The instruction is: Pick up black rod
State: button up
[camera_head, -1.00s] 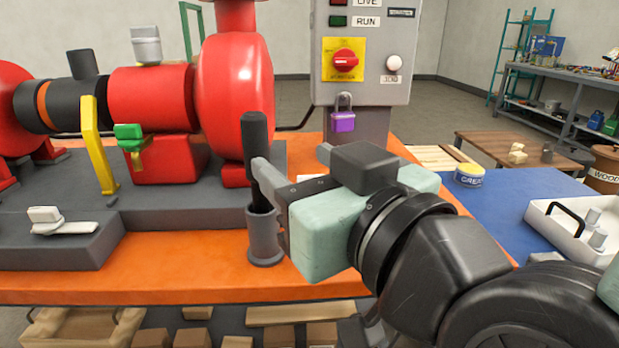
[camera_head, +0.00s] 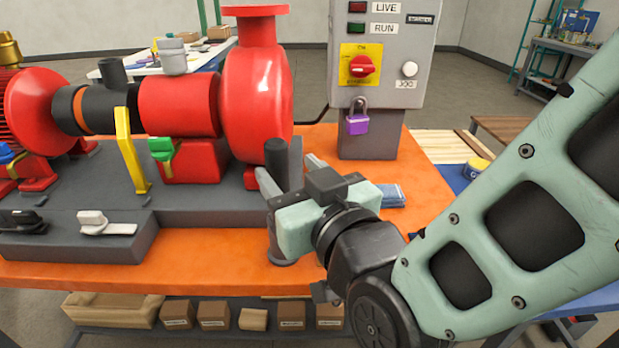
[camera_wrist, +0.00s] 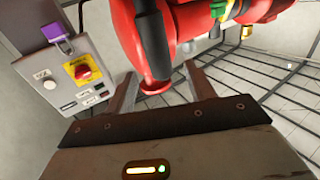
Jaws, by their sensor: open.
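The black rod (camera_head: 276,158) stands upright at the front of the orange bench, right of the grey plinth. Its lower part is hidden behind my gripper. Part of a grey cup (camera_head: 284,259) shows below it. My gripper (camera_head: 289,176) is open at the rod's upper part, with a finger on either side in the picture. In the wrist view the rod (camera_wrist: 152,45) shows between the two open fingers of my gripper (camera_wrist: 160,73). I cannot tell whether a finger touches it.
The red pump (camera_head: 257,100) is just behind the rod. A grey starter box (camera_head: 385,55) with a purple padlock (camera_head: 357,124) stands behind right. A yellow handle (camera_head: 130,150) and a green-handled valve (camera_head: 162,150) are left. The orange bench front (camera_head: 150,272) is clear.

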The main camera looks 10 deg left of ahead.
aim_at(282, 164)
jog(key=shift+p+x, duration=0.55)
jog(key=shift+x, duration=2.15)
jog(key=shift+f, duration=0.1)
grip_shut()
